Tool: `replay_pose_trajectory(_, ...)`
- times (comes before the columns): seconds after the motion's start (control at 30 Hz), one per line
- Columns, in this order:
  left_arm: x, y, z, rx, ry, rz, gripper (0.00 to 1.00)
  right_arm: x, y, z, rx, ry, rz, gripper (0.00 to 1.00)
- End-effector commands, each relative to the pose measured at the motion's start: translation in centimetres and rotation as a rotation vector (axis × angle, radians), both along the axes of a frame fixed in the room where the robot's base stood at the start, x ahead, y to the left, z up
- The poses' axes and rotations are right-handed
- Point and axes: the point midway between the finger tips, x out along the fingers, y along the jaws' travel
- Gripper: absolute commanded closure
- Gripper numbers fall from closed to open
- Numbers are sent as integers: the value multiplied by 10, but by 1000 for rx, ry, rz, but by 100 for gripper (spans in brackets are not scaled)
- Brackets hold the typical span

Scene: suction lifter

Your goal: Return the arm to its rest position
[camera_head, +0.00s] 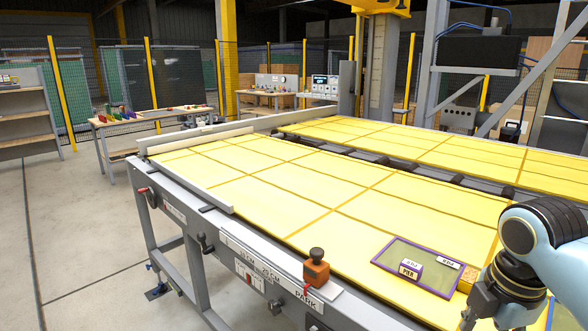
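My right arm comes in from the right, pale blue with dark joints. My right gripper (490,316) is at the bottom right, pointing down over the table's near right corner. Its fingers are partly cut off by the bottom edge of the picture, so I cannot tell whether it is open or shut, or whether it holds anything. My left arm and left gripper are not in view.
A long table with yellow panels (300,185) fills the middle. A purple-rimmed tray (388,266) with small labelled blocks lies left of my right gripper. An orange block with a dark knob (316,270) stands on the front rail. Open floor (80,230) is at the left.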

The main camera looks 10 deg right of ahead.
Motion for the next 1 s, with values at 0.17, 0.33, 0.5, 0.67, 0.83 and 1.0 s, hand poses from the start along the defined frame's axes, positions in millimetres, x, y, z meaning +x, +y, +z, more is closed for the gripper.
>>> replay_pose_trajectory(0.17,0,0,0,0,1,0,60,-56,28,-9,58,-87,-431,44)
replay_pose_trajectory(0.33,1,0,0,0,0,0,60,-95,42,-3,129,-161,-797,44)
replay_pose_trajectory(0.5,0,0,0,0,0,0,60,-123,51,9,194,-211,-1068,44)
replay_pose_trajectory(0.67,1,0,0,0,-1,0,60,-145,55,21,253,-249,-1289,44)
replay_pose_trajectory(0.83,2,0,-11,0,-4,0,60,-148,54,-6,275,-259,-1402,44)
replay_pose_trajectory(1.0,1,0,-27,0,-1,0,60,-141,51,-63,262,-245,-1406,44)
